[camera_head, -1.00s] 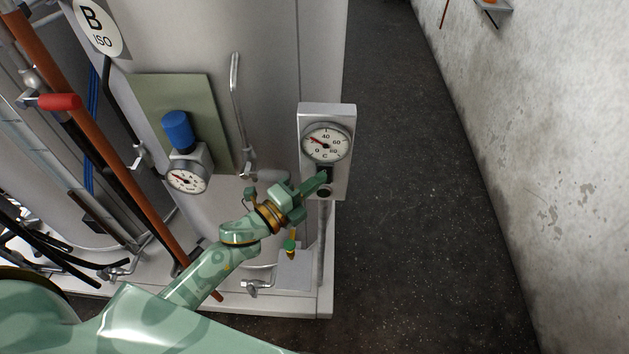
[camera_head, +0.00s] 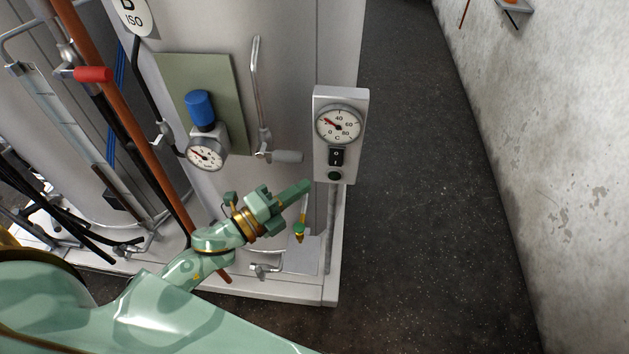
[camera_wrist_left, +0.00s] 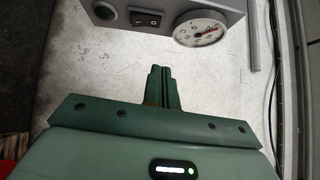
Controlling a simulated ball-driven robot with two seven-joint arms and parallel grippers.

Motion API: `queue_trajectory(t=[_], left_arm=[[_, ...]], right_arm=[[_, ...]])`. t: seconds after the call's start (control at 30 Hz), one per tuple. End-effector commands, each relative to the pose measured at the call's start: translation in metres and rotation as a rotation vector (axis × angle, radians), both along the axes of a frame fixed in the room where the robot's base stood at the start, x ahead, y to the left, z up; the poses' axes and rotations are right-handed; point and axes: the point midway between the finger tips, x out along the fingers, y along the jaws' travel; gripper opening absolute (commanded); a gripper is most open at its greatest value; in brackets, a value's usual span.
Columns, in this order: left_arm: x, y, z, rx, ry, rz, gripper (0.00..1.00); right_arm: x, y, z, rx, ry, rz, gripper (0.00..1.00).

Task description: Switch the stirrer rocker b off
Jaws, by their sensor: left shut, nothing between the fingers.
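The stirrer rocker (camera_head: 337,157) is a small black switch on a grey box (camera_head: 341,93), below a round temperature dial (camera_head: 339,124) and above a dark green round button (camera_head: 334,176). The rocker also shows in the left wrist view (camera_wrist_left: 147,19), near the top edge; which side is pressed is too small to tell. The box is on the right side of the tank marked B. My left gripper (camera_head: 306,186) is shut and empty, below and left of the rocker, apart from it. Its closed fingers show in the left wrist view (camera_wrist_left: 161,72). My right gripper is not in view.
A gauge (camera_head: 206,155) with a blue cap (camera_head: 199,106) and a lever with a grey handle (camera_head: 287,156) are left of the box. A red-handled valve (camera_head: 93,74) is farther left. Dark floor (camera_head: 420,200) lies open to the right, before a wall.

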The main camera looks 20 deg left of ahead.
Motion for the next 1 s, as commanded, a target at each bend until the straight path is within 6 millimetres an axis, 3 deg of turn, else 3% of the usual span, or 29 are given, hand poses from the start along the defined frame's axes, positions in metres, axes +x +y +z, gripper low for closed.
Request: queue_trajectory(t=[0.23, 0.87, 0.93, 1.0], left_arm=[[-0.022, 0.013, 0.002, -0.002, 0.001, 0.0, 0.0], [-0.024, 0.014, 0.003, -0.014, 0.009, 0.0, 0.0], [-0.021, 0.02, -0.003, -0.067, 0.062, 0.03, 0.0], [-0.019, 0.036, -0.034, -0.138, 0.176, 0.094, 0.0]], right_arm=[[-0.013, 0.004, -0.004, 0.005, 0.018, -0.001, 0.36], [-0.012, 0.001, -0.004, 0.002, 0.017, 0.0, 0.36], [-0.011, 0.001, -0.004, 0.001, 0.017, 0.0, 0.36], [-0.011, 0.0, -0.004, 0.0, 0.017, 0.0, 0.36]])
